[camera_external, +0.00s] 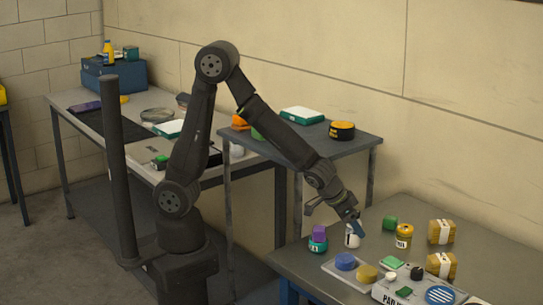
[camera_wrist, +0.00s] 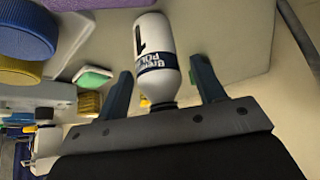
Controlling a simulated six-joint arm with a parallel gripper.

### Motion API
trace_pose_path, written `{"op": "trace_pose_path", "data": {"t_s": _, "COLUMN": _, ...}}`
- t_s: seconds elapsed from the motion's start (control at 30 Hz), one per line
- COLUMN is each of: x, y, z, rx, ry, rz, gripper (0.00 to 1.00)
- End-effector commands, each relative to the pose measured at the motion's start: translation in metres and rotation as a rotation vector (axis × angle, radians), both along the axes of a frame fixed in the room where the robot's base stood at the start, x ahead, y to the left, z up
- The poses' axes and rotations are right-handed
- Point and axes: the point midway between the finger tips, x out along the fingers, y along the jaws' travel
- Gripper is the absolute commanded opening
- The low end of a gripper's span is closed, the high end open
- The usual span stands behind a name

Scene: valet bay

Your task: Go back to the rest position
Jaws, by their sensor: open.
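My gripper (camera_external: 350,222) is low over the right-hand table (camera_external: 455,219), its fingers pointing down at a white bottle (camera_external: 352,240). In the wrist view my gripper (camera_wrist: 161,67) is open. The white bottle (camera_wrist: 152,40), with a dark label band and a dark neck, shows between the two fingers, with gaps on both sides. Its neck end faces the palm. The bottle looks upright on the table in the external view. My arm is bent in a high arch, reaching out to the right and down from its base.
Blue (camera_external: 345,261) and yellow discs are in front. Tan sponges (camera_external: 441,232) stand right. A higher grey shelf (camera_external: 300,140) lies behind my forearm.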

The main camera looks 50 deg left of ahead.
Motion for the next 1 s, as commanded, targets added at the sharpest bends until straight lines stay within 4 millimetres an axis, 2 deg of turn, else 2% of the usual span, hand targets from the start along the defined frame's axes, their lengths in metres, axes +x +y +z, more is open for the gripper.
{"op": "trace_pose_path", "data": {"t_s": 0.27, "x": -0.014, "y": 0.007, "z": 0.027, "rx": -0.003, "ry": -0.002, "rz": -0.001, "gripper": 0.62}}
{"op": "trace_pose_path", "data": {"t_s": 0.87, "x": -0.057, "y": 0.029, "z": 0.1, "rx": -0.003, "ry": -0.003, "rz": -0.001, "gripper": 0.62}}
{"op": "trace_pose_path", "data": {"t_s": 1.0, "x": -0.046, "y": 0.024, "z": 0.08, "rx": 0.005, "ry": 0.001, "rz": 0.001, "gripper": 0.62}}
